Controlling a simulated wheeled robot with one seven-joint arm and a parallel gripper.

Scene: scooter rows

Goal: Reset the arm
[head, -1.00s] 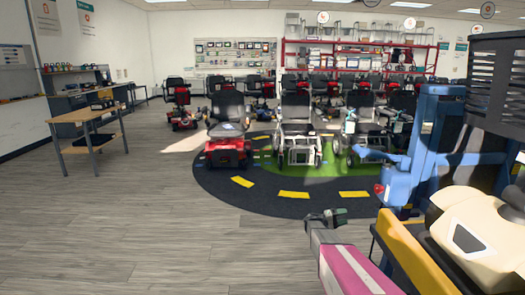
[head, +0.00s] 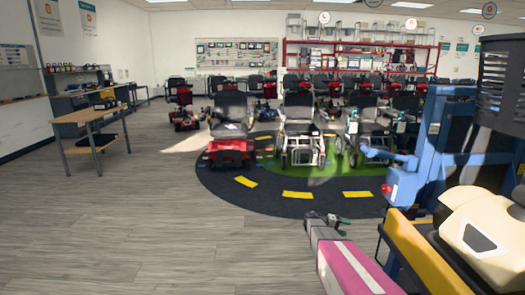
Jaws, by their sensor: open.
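My arm reaches in from the bottom of the head view as a pink and white link with a dark grey end. My gripper (head: 326,218) is at that end, small and dark, pointing away from me over the grey floor. It is open, and I see nothing held in it. Its fingers are too small to make out clearly.
A blue machine (head: 430,150) and a beige and yellow scooter part (head: 487,235) stand close on the right. A wooden table (head: 88,115) is far left. Left floor is clear.

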